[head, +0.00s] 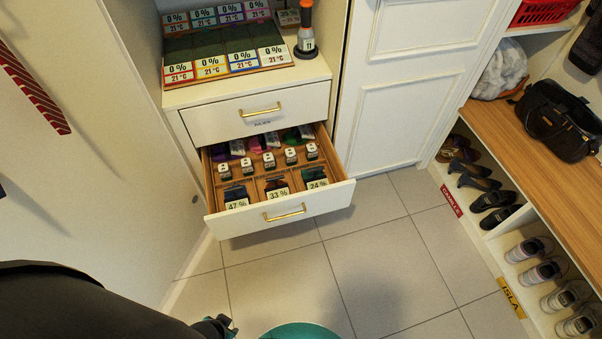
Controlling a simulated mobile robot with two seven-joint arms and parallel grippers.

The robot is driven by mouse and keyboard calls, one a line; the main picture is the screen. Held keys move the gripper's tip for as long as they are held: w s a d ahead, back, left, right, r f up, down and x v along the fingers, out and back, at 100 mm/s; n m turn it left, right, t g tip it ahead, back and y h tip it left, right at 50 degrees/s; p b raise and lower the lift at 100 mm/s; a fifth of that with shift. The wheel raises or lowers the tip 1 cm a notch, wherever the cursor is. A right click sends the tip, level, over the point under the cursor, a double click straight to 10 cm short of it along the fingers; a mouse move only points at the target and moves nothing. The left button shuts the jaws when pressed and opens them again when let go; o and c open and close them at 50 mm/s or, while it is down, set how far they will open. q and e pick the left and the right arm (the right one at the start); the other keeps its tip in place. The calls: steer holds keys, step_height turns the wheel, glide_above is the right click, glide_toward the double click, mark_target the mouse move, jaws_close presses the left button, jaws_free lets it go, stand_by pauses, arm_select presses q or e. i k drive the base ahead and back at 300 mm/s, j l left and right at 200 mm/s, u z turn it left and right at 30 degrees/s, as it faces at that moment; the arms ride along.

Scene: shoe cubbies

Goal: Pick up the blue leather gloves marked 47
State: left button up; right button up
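The gloves marked 47 % (236,192) lie in the front left compartment of the open drawer (245,222). They look dark blue, and their white tag with a green edge (237,204) faces up. Two similar items lie beside them to the right, one tagged 33 % (278,192) and one tagged 24 % (316,182). A dark arm of mine comes in at the lower left, well short of the drawer. Neither gripper's fingers show in the head view, and nothing touches the gloves.
Several small white-tagged items (269,160) stand in the drawer's middle row, with coloured pieces behind. A closed drawer (255,115) sits above. A shoe shelf with a wooden bench top (520,135) stands at the right. The tiled floor (375,240) before the drawer is clear.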

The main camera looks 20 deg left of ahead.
mark_target(235, 197)
steer(key=u, duration=0.75)
